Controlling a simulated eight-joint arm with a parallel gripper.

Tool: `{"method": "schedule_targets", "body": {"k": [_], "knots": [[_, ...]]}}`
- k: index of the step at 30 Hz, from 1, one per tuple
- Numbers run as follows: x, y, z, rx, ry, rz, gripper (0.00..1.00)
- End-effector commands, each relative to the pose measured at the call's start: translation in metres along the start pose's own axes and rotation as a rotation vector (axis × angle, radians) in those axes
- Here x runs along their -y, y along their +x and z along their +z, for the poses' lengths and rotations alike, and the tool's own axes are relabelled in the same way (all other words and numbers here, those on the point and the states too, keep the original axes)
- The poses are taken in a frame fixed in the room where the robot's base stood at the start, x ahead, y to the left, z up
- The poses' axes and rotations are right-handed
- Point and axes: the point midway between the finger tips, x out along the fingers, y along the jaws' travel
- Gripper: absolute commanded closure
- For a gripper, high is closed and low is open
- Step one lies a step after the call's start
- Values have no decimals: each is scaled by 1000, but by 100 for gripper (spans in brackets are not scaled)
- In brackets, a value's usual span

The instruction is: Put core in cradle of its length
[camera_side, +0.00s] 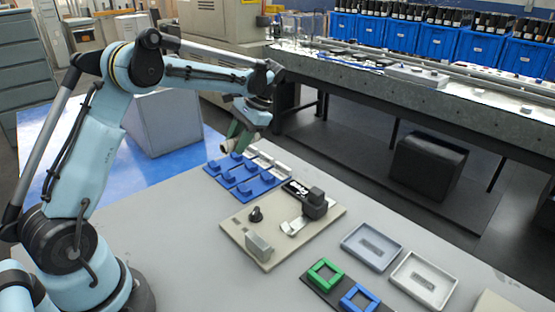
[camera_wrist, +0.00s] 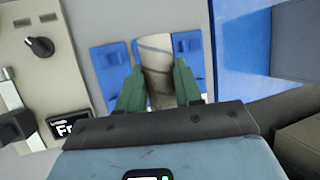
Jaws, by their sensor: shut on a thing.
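My gripper (camera_wrist: 158,84) has its green fingers closed on the sides of a tan core with dark slanting bands (camera_wrist: 157,55) in the wrist view. In the side view my gripper (camera_side: 238,141) is above the blue cradles, and only a small pale end of the core (camera_side: 224,151) shows below it. The blue cradles (camera_side: 241,176) lie on the table with raised blocks on them. In the wrist view, blue cradle parts show left of the core (camera_wrist: 108,66) and right of it (camera_wrist: 190,62). The core hides what lies directly under it.
Pale pieces (camera_side: 267,159) lie behind the cradles. A beige machine panel (camera_side: 262,222) with a black knob (camera_side: 255,214) stands close in front. Grey (camera_side: 350,232) and white (camera_side: 402,283) trays, and green (camera_side: 313,274) and blue (camera_side: 347,302) frames, are at the right. The front left table is bare.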

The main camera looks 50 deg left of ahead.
Motion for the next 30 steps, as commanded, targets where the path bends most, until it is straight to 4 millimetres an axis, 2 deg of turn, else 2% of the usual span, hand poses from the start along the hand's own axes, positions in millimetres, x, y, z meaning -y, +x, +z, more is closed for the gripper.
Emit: {"method": "schedule_targets", "body": {"k": [6,30], "knots": [[10,12,-4,0,-5,-14,100],[-9,68,-28,-1,-5,-12,100]]}}
